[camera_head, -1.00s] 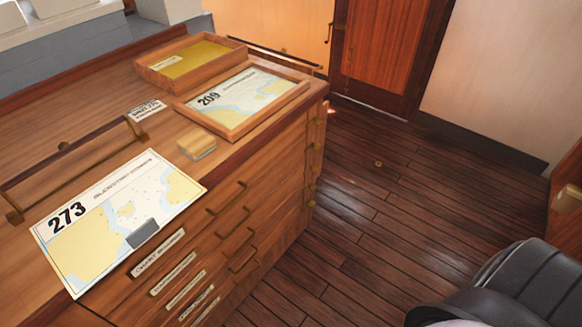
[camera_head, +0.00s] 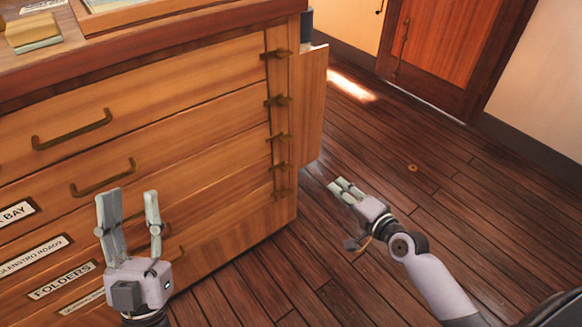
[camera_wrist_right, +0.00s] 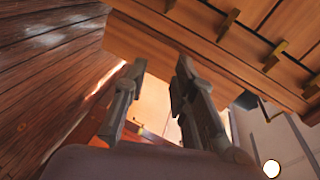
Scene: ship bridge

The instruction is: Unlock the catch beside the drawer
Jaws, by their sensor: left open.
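The chart cabinet's wide drawers (camera_head: 190,75) fill the left of the head view. A column of several small brass catches (camera_head: 278,101) runs down the right edge of the drawer fronts. Catches also show in the right wrist view (camera_wrist_right: 228,19), upper right. My left gripper (camera_head: 128,196) is open and empty before the lower drawers, left of the catches. My right gripper (camera_head: 341,184) is right of the cabinet's front corner, low over the floor and apart from the catches. In the right wrist view its fingers (camera_wrist_right: 160,68) stand apart with nothing between them. Which catch is meant cannot be told.
A wooden panel (camera_head: 312,106) sticks out at the cabinet's right side. Brass drawer handles (camera_head: 72,130) and label plates (camera_head: 62,280) stand on the fronts. A wooden block (camera_head: 33,31) lies on top. The plank floor (camera_head: 430,215) is clear towards the door (camera_head: 450,45).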

